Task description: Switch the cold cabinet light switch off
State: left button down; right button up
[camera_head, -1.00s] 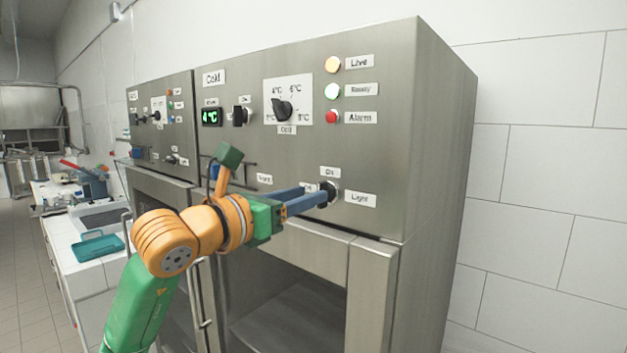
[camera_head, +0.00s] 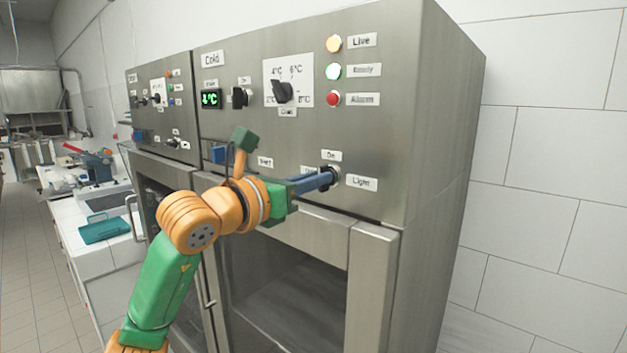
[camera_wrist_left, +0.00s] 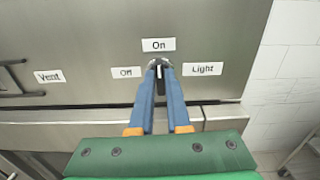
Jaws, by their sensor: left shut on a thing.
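The cold cabinet (camera_head: 400,120) has a dark Light switch (camera_head: 332,178) low on its front panel. An "On" label (camera_head: 331,155) is above it, a "Light" label (camera_head: 361,183) at its right, and an "Off" label (camera_wrist_left: 126,72) at its left in the wrist view. My left gripper (camera_head: 328,179) reaches in from the left and is shut on the switch knob (camera_wrist_left: 159,69). In the wrist view the blue fingers are on both sides of the knob, which looks upright beneath "On". The fingers hide part of it. My right gripper is not in view.
A second cabinet (camera_head: 163,105) and a white counter (camera_head: 85,235) stand left.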

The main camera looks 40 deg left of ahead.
pick_arm(q)
jog(key=shift+a+f+n+b, duration=0.1)
jog(key=shift+n+b, duration=0.9)
jog(key=shift+n, duration=3.35)
jog(key=shift+a+f+n+b, duration=0.1)
jog(key=shift+n+b, duration=0.85)
jog(key=shift+n, duration=3.4)
jog(key=c, duration=0.9)
grip_release()
jog(key=s+b, duration=0.1)
jog(key=s, duration=0.1)
jog(key=s+b, duration=0.1)
jog(key=s, duration=0.1)
jog(key=s+b, duration=0.1)
jog(key=s, duration=0.2)
jog(key=shift+a, duration=0.3)
